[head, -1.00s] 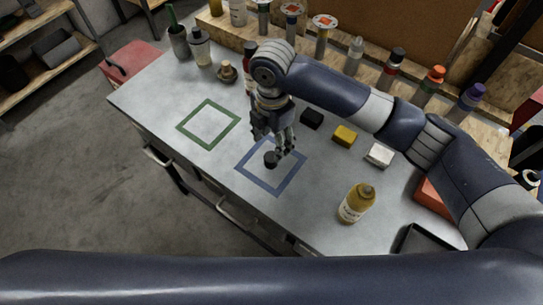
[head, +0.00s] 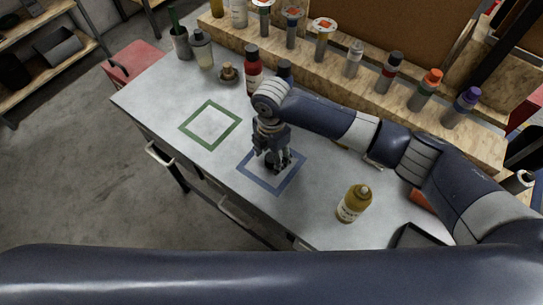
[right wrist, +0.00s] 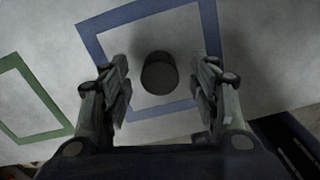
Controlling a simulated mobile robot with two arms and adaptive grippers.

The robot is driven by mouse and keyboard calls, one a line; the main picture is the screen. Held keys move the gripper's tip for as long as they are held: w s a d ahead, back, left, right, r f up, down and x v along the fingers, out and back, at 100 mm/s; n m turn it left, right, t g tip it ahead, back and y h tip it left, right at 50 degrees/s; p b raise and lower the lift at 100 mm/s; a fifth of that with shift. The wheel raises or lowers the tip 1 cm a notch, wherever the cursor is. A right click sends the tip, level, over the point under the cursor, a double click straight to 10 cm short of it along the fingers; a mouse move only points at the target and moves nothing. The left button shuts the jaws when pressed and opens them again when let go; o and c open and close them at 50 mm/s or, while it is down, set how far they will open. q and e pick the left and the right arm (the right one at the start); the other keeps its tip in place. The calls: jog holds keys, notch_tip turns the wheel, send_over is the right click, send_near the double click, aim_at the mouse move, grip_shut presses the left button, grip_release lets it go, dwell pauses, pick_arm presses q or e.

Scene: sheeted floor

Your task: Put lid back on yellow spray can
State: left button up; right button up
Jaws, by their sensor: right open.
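The lid (right wrist: 159,73) is a small black cylinder standing inside the blue square outline (right wrist: 88,42) on the table. My right gripper (head: 273,161) is open and low over the blue square in the head view. In the right wrist view its fingers stand on either side of the lid, with a gap on both sides. In the head view the fingers mostly hide the lid. The yellow spray can (head: 351,207) stands upright near the table's front edge, right of the blue square, with its nozzle top bare. My left gripper is not in view.
A green square outline (head: 190,138) lies empty on the left of the table. Several bottles and cans stand along the wooden shelf at the back. A red bottle (head: 253,72) stands behind my right wrist. A black tray (head: 417,238) lies at the right front.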

aim_at(271, 157)
jog(key=c, duration=0.8)
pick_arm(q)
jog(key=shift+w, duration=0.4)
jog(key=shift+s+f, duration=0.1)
pick_arm(e)
jog(key=shift+r, duration=0.15)
jog(key=shift+r, duration=0.2)
notch_tip(271, 157, up, 2)
jog(key=shift+w+r+b, duration=0.1)
jog(key=shift+r+b, duration=0.15)
jog(key=shift+b, duration=0.6)
pick_arm(q)
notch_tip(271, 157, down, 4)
jog(key=b, duration=0.2)
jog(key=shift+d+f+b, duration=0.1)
jog(key=shift+b, duration=0.25)
pick_arm(e)
jog(key=s+d, duration=0.2)
jog(key=s, duration=0.3)
jog(key=s+d+r, duration=0.1)
jog(key=s+d, duration=0.1)
jog(key=s, duration=0.3)
jog(key=s+d, duration=0.2)
jog(key=s, duration=0.3)
jog(key=shift+d+r, duration=0.2)
jog(key=shift+r, duration=0.2)
